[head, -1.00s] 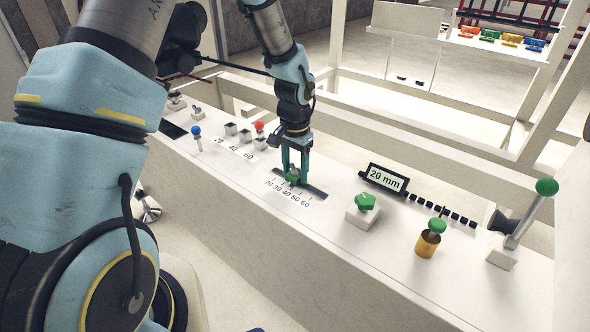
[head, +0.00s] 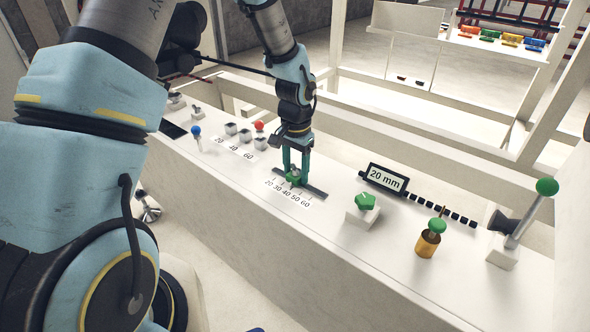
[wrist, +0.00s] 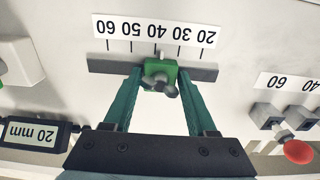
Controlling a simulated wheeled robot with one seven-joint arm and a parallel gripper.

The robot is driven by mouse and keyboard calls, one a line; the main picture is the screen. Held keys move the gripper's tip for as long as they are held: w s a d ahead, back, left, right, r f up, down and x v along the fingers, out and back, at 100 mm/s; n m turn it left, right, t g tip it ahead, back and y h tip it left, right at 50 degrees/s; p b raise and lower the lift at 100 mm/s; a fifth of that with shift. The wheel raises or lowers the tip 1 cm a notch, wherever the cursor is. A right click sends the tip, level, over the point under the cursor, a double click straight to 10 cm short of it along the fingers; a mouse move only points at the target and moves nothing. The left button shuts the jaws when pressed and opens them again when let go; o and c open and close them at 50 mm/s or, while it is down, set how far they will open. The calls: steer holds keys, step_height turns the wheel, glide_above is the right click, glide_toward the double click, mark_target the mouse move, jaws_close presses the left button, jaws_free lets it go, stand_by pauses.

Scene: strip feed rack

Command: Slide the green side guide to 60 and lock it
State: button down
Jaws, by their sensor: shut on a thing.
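The green side guide (wrist: 152,72) sits on a dark slotted rail (wrist: 105,66) behind a printed scale (wrist: 157,32) marked 20 to 60. In the wrist view the scale is upside down, and the guide's white pointer (wrist: 162,55) is near the 40 mark, a little to its 30 side. A dark grey knob (wrist: 160,80) is on the guide. My gripper (wrist: 160,76) is shut on the guide, one finger on each side. In the head view my gripper (head: 294,176) partly hides the guide.
To the right stand a green knob on a white block (head: 364,205), a 20 mm display (head: 384,179), a brass post with a green knob (head: 428,243) and a green-tipped lever (head: 520,220). To the left are several grey blocks, a red knob (head: 259,126) and a blue knob (head: 196,131).

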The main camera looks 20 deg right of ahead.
steer(key=s+d, duration=0.1)
steer(key=s, duration=0.1)
steer(key=s+d, duration=0.1)
steer(key=s, duration=0.1)
steer(key=s+d, duration=0.1)
steer(key=s, duration=0.1)
steer(key=shift+d+b, duration=0.15)
steer(key=shift+b, duration=0.2)
steer(key=shift+c, duration=1.6)
jaws_free()
step_height(320, 180, up, 11)
steer(key=shift+f, duration=0.1)
